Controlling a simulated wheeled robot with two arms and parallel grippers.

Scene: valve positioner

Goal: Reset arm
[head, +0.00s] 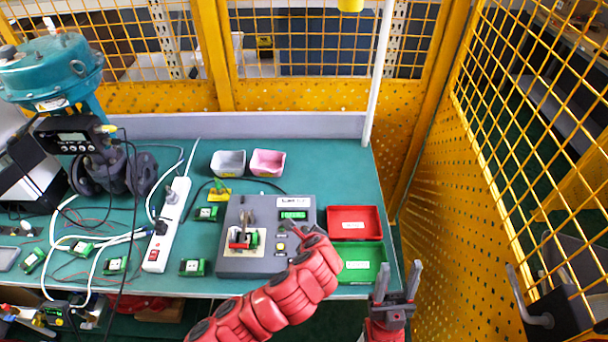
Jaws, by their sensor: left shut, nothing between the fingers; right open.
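My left arm comes in from the bottom, over the bench's front edge. Its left gripper (287,229) is shut and empty, with its tip over the right part of the grey test box (236,266). I cannot tell whether it touches the box. The box has a green display (293,215), small buttons and a red and green part in a pale recess. My arm hides the box's lower right corner. My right gripper (397,282) points up, open and empty, just right of the green tray (362,266), near the bench's front right corner.
A red tray (354,224) lies behind the green one. Grey (228,163) and pink (268,162) bins stand at the back. A white power strip (167,225), cables and a teal valve actuator (50,70) fill the left. Yellow mesh fencing (420,210) closes the right side.

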